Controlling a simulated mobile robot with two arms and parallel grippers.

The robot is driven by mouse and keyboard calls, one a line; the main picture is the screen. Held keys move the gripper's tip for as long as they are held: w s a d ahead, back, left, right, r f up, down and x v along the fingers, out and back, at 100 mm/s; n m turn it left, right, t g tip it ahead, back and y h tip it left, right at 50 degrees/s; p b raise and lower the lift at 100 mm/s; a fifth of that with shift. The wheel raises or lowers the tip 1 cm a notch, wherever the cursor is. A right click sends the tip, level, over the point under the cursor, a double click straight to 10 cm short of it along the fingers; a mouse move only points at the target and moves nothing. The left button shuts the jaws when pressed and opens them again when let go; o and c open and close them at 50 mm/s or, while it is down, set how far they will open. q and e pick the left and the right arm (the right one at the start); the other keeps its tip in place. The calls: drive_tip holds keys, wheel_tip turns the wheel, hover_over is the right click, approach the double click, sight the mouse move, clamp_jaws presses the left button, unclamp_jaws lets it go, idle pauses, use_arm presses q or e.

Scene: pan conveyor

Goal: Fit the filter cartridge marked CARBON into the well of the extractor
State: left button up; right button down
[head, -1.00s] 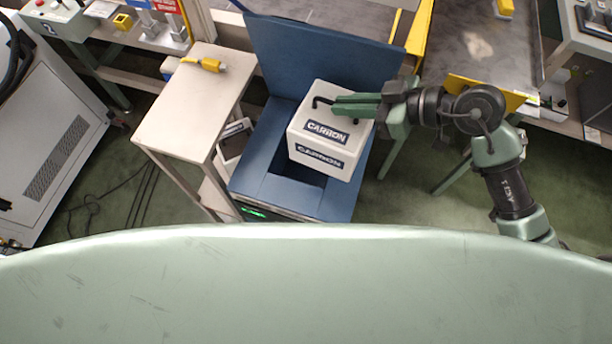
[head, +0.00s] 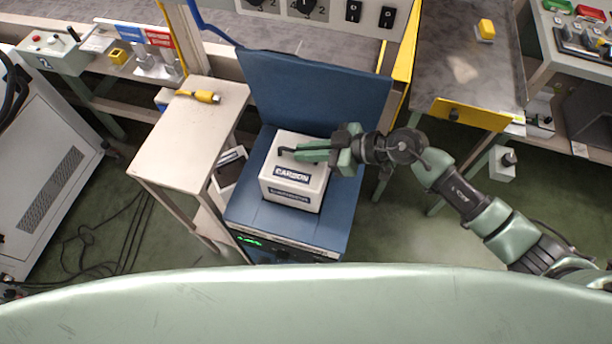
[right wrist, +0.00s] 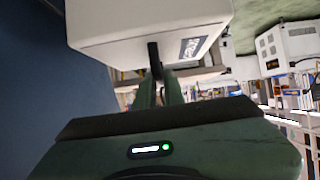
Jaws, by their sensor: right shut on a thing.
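The white CARBON cartridge (head: 312,187) is a box with a dark handle and dark CARBON labels on its top and front. It is upright on the blue extractor (head: 245,207), in front of the raised blue lid (head: 315,90). It covers the place of the well, so the opening is hidden; I cannot tell whether its bottom is inside or just above. My right gripper (head: 302,152) is shut on the handle. The right wrist view shows the cartridge (right wrist: 130,28) beyond the fingers (right wrist: 160,90). My left gripper is not in view.
A narrow beige side table (head: 180,150) with a yellow connector (head: 200,96) stands left of the extractor. A bench with a yellow edge plate (head: 462,114) is at the right. Cables (head: 105,235) lie on the green floor at the left.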

sight(306, 165)
wheel_tip(306, 165, down, 6)
drive_tip(key=shift+w+a+f+b, duration=0.1)
drive_tip(key=shift+b, duration=0.6)
wheel_tip(306, 165, down, 3)
drive_tip(key=shift+f+b, duration=0.15)
drive_tip(key=shift+b, duration=0.45)
drive_tip(key=shift+f, duration=0.45)
